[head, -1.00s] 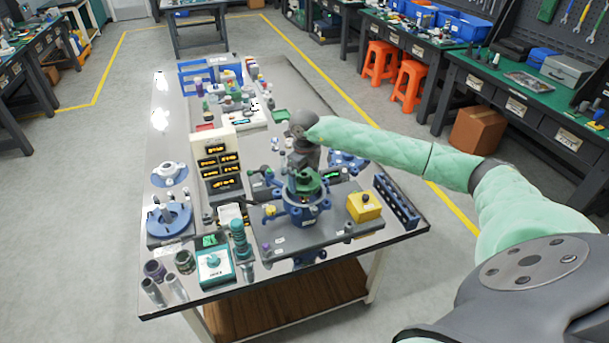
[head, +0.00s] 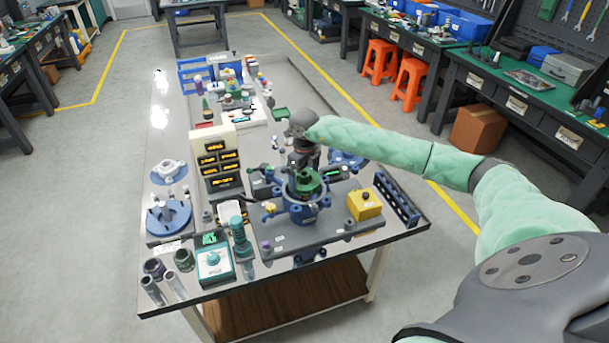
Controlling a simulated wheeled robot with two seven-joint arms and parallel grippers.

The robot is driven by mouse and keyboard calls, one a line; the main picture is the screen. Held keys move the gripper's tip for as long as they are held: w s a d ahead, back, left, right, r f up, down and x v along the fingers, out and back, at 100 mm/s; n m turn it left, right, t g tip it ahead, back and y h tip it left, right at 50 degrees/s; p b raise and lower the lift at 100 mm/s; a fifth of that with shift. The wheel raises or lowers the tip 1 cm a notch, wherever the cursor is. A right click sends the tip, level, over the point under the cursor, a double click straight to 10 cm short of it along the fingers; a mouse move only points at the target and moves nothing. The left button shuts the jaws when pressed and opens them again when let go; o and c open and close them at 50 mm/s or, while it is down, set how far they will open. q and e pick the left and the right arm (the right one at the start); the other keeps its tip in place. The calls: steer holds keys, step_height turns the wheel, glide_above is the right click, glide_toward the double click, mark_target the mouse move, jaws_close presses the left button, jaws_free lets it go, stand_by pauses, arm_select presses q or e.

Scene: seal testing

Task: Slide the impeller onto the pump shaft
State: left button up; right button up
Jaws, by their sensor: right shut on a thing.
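The green impeller (head: 309,182) sits at the top of the blue pump housing (head: 303,207) in the middle of the table. My right gripper (head: 305,168) reaches down from above and behind, and is shut on the impeller. The pump shaft is hidden by the impeller and the gripper, so I cannot tell how far the impeller is on it. The fingertips are small and partly hidden. My left gripper is out of view.
A yellow box (head: 364,204) stands right of the pump, with a dark blue rack (head: 397,199) beyond it. A panel with lit displays (head: 218,165) and a teal-white tester (head: 213,263) stand left. Bare table (head: 300,95) shows at the back.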

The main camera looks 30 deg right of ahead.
steer(key=shift+f+b, duration=0.8)
steer(key=shift+f, duration=0.25)
steer(key=shift+f+b, duration=0.35)
steer(key=shift+f, duration=0.2)
steer(key=o, duration=0.9)
steer(key=shift+s, duration=0.1)
steer(key=shift+r+p, duration=0.4)
steer(key=shift+r, duration=2.1)
